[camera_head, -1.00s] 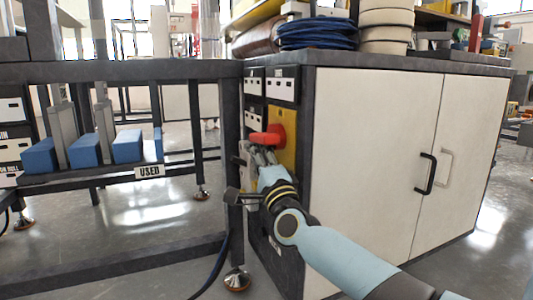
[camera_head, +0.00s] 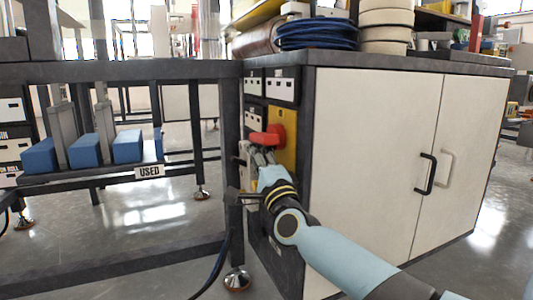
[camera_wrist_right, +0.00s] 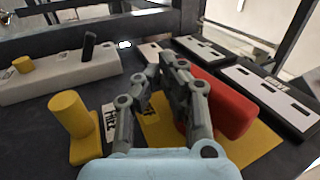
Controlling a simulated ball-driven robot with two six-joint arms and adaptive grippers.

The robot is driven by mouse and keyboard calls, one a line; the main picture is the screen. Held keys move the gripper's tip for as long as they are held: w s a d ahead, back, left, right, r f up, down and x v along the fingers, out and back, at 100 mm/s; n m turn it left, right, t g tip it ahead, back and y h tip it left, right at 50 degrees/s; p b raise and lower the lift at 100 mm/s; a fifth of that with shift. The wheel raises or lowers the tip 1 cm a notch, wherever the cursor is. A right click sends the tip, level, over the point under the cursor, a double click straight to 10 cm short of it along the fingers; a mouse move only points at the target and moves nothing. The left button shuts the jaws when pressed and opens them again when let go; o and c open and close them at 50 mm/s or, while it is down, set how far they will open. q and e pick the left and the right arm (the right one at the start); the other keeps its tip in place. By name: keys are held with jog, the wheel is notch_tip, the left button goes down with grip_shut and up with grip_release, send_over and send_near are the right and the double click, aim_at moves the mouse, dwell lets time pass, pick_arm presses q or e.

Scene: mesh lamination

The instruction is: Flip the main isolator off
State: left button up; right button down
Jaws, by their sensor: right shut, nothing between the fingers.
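The main isolator is a red handle (camera_head: 268,136) on a yellow plate (camera_head: 284,125), on the dark end panel of the white cabinet. In the right wrist view the red handle (camera_wrist_right: 222,103) lies along the right side of my fingers, over the yellow plate (camera_wrist_right: 252,143). My right gripper (camera_head: 258,152) is shut and empty, just below the handle in the head view. In the right wrist view the closed fingers (camera_wrist_right: 165,65) are beside the handle; I cannot tell whether they touch it. My left gripper is not in view.
A yellow knob (camera_wrist_right: 70,115) and a grey box (camera_wrist_right: 60,76) lie left of my fingers. A dark bench frame (camera_head: 230,150) stands close left of the panel.

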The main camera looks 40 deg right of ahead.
jog(key=v, duration=1.2)
dwell(0.5)
